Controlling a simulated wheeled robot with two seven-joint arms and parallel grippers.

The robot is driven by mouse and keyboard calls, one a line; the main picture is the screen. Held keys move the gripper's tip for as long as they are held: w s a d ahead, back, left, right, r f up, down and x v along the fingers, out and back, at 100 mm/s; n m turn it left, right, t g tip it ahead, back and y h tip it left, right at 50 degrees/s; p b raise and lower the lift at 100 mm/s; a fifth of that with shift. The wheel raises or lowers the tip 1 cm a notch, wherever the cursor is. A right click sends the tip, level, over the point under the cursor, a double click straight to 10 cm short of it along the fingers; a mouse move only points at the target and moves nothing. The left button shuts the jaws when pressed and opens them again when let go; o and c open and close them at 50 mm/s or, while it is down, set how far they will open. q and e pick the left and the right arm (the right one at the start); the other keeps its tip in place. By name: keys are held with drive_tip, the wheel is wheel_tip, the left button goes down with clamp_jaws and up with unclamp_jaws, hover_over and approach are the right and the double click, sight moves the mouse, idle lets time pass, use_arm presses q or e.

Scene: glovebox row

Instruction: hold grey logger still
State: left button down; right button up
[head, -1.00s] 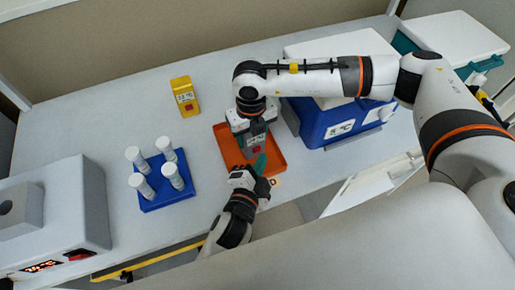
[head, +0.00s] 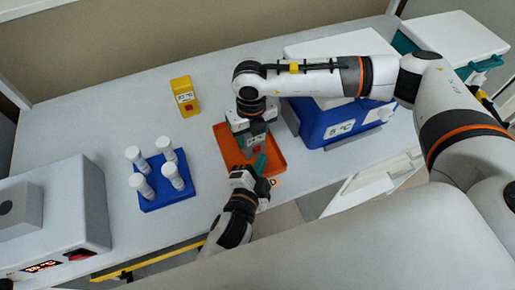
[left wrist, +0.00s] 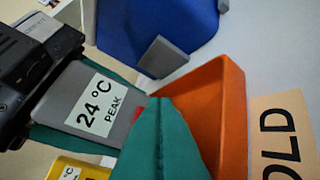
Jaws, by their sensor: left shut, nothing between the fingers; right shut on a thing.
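The grey logger (head: 257,150) is in my right gripper (head: 250,135), over the orange tray. In the left wrist view the logger (left wrist: 70,112) shows a white label reading 24 °C PEAK, with the right gripper's teal fingers on its sides. My left gripper (head: 261,164) is shut and empty at the near side of the logger; its teal fingertips (left wrist: 160,130) overlap the logger's edge in the left wrist view. I cannot tell whether they touch it. The orange tray (head: 279,157) also shows there (left wrist: 232,110). The logger's underside is hidden.
A yellow logger (head: 184,96) stands behind left. A blue rack (head: 165,203) with several white-capped tubes is left of the tray. A blue box (head: 335,122) stands close on the right, and a grey instrument (head: 65,215) at far left. A card (left wrist: 283,140) reading OLD lies by the tray.

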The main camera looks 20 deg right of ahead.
use_arm(q)
drive_tip(key=shift+w, duration=0.1)
drive_tip(key=shift+w, duration=0.3)
drive_tip(key=shift+w+a, duration=0.1)
drive_tip(key=shift+w, duration=0.45)
idle(0.7)
drive_tip(key=shift+s, duration=1)
drive_tip(key=shift+s+d, duration=0.2)
drive_tip(key=shift+s, duration=1.05)
drive_tip(key=shift+s+d, duration=0.2)
drive_tip(key=shift+s, duration=1.05)
